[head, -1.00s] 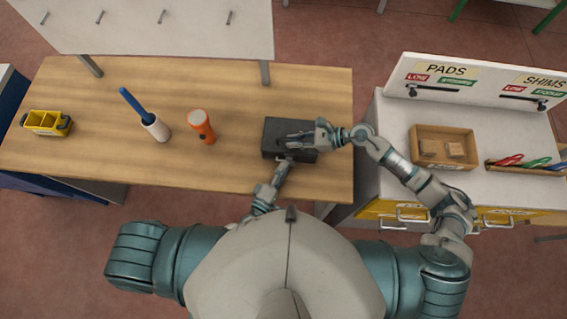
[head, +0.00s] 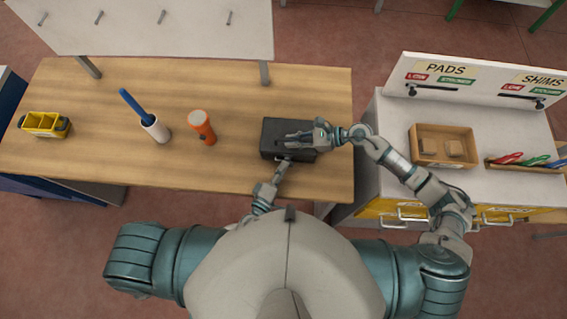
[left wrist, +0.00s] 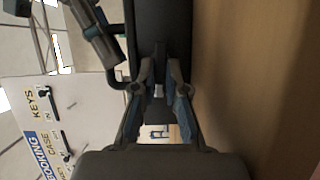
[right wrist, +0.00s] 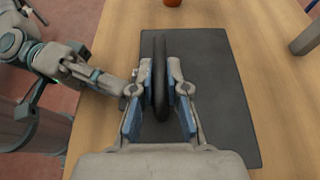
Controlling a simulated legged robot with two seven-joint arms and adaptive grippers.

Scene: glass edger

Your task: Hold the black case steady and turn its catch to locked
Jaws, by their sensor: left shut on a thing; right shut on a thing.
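The black case (head: 272,128) lies flat on the wooden table near its right end. My right gripper (head: 294,138) is above the case; in the right wrist view its fingers (right wrist: 159,95) are shut on the case's upright black handle (right wrist: 159,52). My left gripper (head: 286,161) is at the case's near side. In the left wrist view its fingers (left wrist: 160,88) are shut on a small grey piece, apparently the catch (left wrist: 158,90), at the side of the case (left wrist: 163,25). The fingers mostly hide it, and I cannot tell which way it is turned.
On the table (head: 230,165) stand an orange flashlight-like object (head: 202,128), a white holder with a blue handle (head: 155,128) and a yellow bin (head: 45,123). A white cabinet with a wooden tray (head: 447,160) is to the right.

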